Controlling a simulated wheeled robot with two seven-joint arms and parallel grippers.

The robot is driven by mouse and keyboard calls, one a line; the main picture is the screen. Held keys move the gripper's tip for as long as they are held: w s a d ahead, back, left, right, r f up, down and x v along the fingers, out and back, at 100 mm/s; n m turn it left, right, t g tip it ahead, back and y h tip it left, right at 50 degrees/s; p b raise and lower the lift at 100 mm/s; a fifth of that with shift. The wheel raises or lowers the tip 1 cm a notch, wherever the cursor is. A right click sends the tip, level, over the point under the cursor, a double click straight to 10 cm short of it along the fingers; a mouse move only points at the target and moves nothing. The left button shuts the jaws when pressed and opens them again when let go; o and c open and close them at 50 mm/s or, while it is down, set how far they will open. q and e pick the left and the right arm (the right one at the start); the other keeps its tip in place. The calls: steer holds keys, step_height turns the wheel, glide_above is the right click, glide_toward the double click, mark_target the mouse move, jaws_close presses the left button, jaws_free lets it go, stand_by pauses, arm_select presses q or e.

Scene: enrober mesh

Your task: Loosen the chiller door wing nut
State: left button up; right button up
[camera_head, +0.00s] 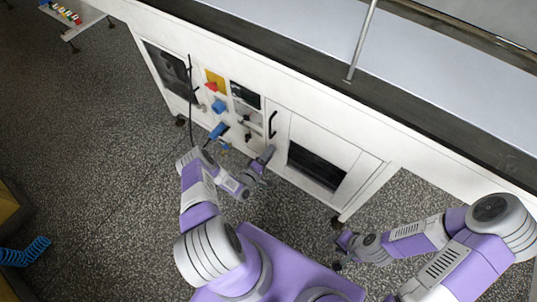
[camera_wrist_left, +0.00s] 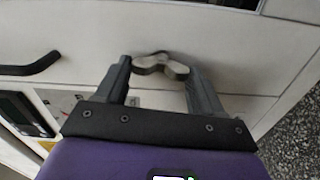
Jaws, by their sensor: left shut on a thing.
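The wing nut (camera_wrist_left: 160,65) is a small metal piece with two lobes on the white chiller door panel (camera_wrist_left: 90,35) in the left wrist view. My left gripper (camera_wrist_left: 157,68) has one finger on each side of it and is shut on it. In the head view my left gripper (camera_head: 266,155) is at the cabinet front, below the black door handle (camera_head: 272,124), and the nut itself is hidden or too small to make out. My right gripper (camera_head: 342,245) hangs low over the floor, away from the cabinet; its jaws are too small to read.
Left of the door, the cabinet front carries a red knob on a yellow plate (camera_head: 215,82), blue handles (camera_head: 219,105) and a dark screen (camera_head: 245,94). A dark window (camera_head: 316,165) is to the right. The black handle also shows in the wrist view (camera_wrist_left: 30,67). Speckled floor (camera_head: 100,190) is open at left.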

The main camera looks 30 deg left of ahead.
arm_select(q)
steer(key=shift+f+n, duration=0.1)
steer(key=shift+n, duration=0.5)
steer(key=o, duration=1)
steer(key=shift+o, duration=0.2)
steer(key=s+p, duration=0.1)
steer(key=s, duration=0.6)
steer(key=shift+s+a+p, duration=0.25)
steer(key=shift+s+p, duration=0.05)
steer(key=shift+p, duration=0.1)
